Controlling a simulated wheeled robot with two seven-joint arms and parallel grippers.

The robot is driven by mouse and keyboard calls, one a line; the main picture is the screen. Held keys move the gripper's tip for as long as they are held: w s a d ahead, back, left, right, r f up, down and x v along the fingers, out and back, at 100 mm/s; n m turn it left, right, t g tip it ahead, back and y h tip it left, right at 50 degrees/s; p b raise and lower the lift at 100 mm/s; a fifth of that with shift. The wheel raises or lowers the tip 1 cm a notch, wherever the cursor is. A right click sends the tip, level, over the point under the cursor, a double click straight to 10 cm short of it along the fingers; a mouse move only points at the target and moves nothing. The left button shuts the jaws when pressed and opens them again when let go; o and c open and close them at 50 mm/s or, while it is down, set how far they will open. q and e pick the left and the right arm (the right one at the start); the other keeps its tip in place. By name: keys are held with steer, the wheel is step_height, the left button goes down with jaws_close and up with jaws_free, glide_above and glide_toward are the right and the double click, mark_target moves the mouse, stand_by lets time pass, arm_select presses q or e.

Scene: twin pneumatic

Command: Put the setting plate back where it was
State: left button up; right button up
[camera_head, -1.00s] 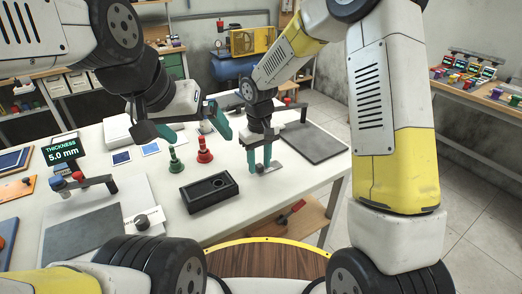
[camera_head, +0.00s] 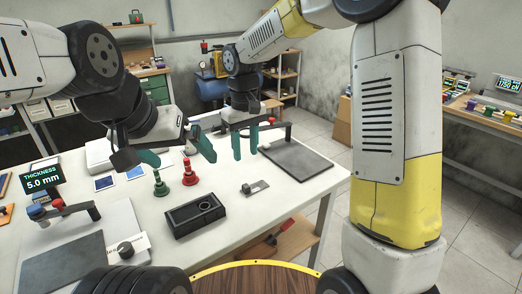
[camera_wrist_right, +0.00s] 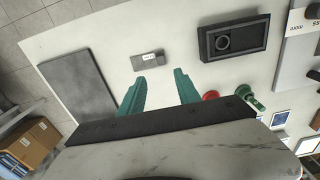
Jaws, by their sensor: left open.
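The setting plate looks to be the small grey metal plate (camera_head: 259,186) lying flat on the white table, right of the black tray; a small dark part shows at its left end. In the right wrist view the plate (camera_wrist_right: 139,63) carries a small white label, too small to read. My right gripper (camera_head: 245,147) is above and behind the plate, open and empty; in the right wrist view its green fingers (camera_wrist_right: 158,92) are spread, with the plate beyond the tips. My left gripper (camera_head: 177,154) is open and empty above the table, behind the green and red plugs.
A black tray with a round hole (camera_head: 180,221) stands left of the plate. A green plug (camera_head: 161,186) and a red plug (camera_head: 190,175) stand upright behind it. A dark slab (camera_head: 296,160) lies at right. A display (camera_head: 42,180) reads THICKNESS 5.0 mm.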

steer(key=s+d+r+m+t+y, duration=0.1)
steer(key=s+d+r+m+t, duration=0.2)
steer(key=s+d+r, duration=0.7)
steer(key=s+d+m+t+y, duration=0.1)
steer(key=s+d+m+t, duration=0.2)
steer(key=s+d, duration=0.3)
steer(key=s, duration=0.3)
steer(key=shift+d+r, duration=0.2)
steer(key=shift+d, duration=0.1)
steer(key=shift+s, duration=0.1)
